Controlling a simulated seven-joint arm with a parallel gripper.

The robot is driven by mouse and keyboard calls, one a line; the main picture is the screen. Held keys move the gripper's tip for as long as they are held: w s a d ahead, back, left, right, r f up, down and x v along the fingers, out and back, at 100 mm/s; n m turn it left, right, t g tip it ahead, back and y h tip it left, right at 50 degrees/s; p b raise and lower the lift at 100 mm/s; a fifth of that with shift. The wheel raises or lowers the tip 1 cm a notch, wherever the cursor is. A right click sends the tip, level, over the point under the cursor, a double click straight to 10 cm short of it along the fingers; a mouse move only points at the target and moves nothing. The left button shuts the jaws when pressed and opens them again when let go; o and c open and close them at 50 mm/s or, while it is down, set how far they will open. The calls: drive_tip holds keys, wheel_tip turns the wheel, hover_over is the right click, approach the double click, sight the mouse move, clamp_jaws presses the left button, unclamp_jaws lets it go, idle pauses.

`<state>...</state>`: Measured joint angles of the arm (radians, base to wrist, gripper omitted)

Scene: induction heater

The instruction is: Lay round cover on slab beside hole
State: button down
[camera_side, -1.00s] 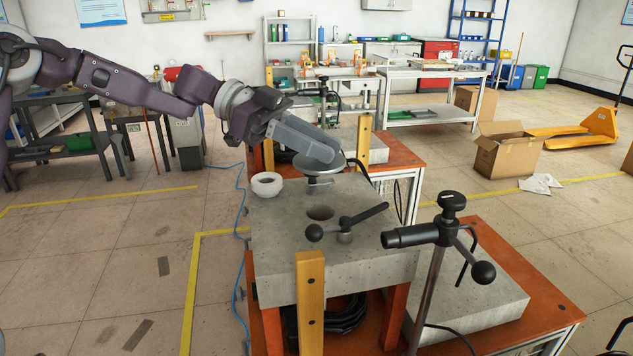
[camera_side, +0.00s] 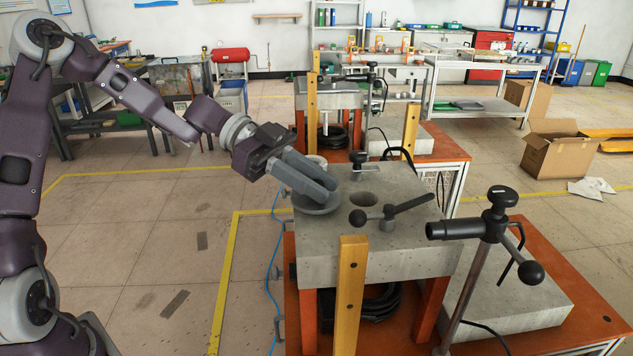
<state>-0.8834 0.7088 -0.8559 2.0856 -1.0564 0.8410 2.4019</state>
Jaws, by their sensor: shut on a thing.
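My gripper (camera_side: 325,190) reaches in from the left, tilted downward, shut on the round cover (camera_side: 312,208). The cover is a flat grey disc, roughly level, at the left edge of the concrete slab (camera_side: 420,246). I cannot tell whether it touches the slab or hangs just above it. My fingers hide the cover's upper middle. The hole (camera_side: 364,200) in the slab is uncovered, a dark round opening to the right of the cover. The cover is apart from the hole.
A wooden post (camera_side: 349,295) rises at the slab's front.

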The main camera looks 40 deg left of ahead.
drive_tip(key=shift+f, duration=0.1)
drive_tip(key=c, duration=1.2)
unclamp_jaws()
drive_tip(key=shift+c, duration=0.2)
